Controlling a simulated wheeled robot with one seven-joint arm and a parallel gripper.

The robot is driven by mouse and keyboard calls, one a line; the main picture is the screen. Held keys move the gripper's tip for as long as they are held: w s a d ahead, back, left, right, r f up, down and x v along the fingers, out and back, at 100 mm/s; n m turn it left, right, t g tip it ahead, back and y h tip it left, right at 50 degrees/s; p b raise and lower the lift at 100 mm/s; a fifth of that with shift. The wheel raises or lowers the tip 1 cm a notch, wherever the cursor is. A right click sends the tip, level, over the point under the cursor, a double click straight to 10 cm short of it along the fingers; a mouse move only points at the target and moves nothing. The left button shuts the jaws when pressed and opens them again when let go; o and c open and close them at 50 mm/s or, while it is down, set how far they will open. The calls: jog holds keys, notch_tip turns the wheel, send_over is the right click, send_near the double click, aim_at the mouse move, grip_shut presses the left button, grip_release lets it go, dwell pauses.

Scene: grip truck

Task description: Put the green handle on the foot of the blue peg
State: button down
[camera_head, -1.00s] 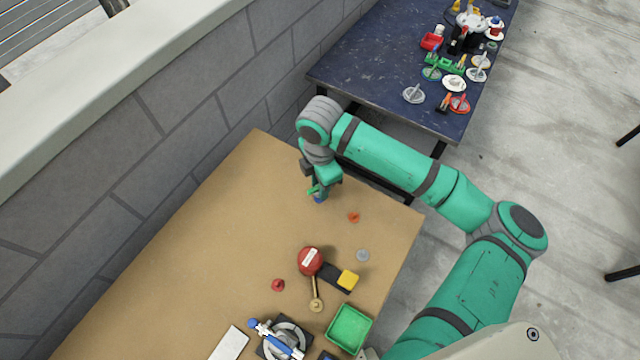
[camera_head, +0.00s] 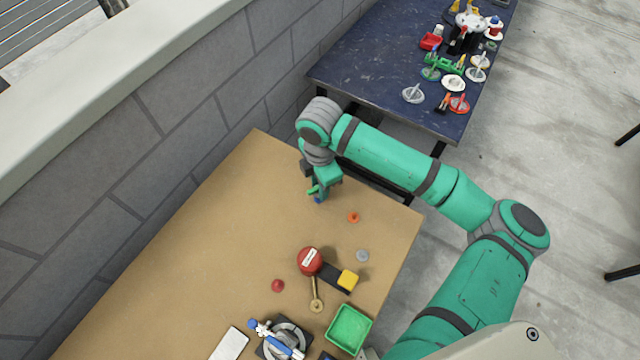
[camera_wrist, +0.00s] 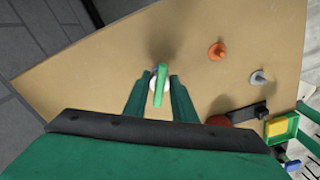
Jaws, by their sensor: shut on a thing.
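My gripper (camera_head: 321,183) points down over the far part of the brown table, shut on the green handle (camera_head: 313,190). In the wrist view the green handle (camera_wrist: 161,84) stands between the two fingers of the gripper (camera_wrist: 159,82). A little of the blue peg (camera_head: 318,201) shows just below the gripper and handle in the head view; most of it is hidden. In the wrist view a pale round part shows partly behind the handle. I cannot tell whether handle and peg touch.
An orange peg (camera_head: 353,217) and a grey peg (camera_head: 362,255) stand to the right. A red round object (camera_head: 310,260), a yellow block (camera_head: 347,280), a small red peg (camera_head: 278,285) and a green tray (camera_head: 349,328) lie nearer. The table left of my gripper is clear.

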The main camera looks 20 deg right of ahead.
jog(key=shift+f, duration=1.3)
dwell(1.5)
jog(key=c, duration=1.1)
grip_release()
jog(key=shift+r, duration=3.75)
jog(key=shift+s, duration=0.15)
